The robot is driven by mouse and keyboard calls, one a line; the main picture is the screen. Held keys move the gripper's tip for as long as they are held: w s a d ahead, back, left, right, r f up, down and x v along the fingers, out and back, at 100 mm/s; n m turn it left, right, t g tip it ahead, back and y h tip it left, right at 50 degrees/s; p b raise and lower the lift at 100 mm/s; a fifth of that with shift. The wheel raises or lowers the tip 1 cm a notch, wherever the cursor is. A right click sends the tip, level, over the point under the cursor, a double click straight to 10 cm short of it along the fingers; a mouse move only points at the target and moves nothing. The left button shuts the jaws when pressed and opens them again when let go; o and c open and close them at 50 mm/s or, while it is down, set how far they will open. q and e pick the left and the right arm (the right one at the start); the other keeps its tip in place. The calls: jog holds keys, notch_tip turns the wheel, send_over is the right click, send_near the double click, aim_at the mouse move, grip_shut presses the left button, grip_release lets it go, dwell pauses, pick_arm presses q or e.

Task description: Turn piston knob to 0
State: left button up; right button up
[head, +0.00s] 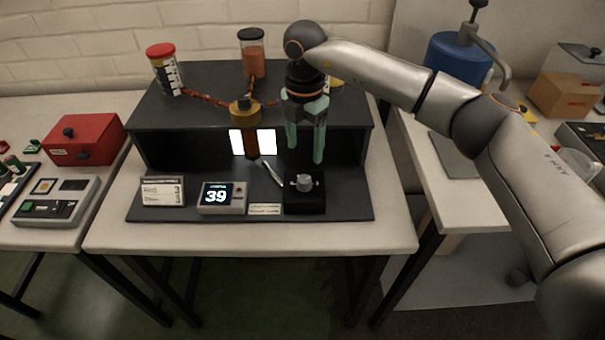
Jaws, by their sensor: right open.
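The piston knob (305,183) is a small grey knob on a black block at the front right of the dark stand. A small display (216,197) to its left reads 39. My right gripper (305,157) has pale green fingers pointing down. It is open and empty, a little above and behind the knob, apart from it. The direction the knob points is too small to tell. My left gripper is not in view.
The dark stand (200,115) carries a red-capped jar (164,68), an orange-filled jar (252,52) and a brass-coloured hub (243,111). A white lever (271,174) lies left of the knob. A red box (83,139) and blue container (456,62) stand on side tables.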

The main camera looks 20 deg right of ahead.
aim_at(304, 179)
notch_tip(304, 179, down, 10)
jog(key=shift+r+p, duration=0.1)
jog(key=shift+p, duration=0.25)
grip_shut()
dwell(0.5)
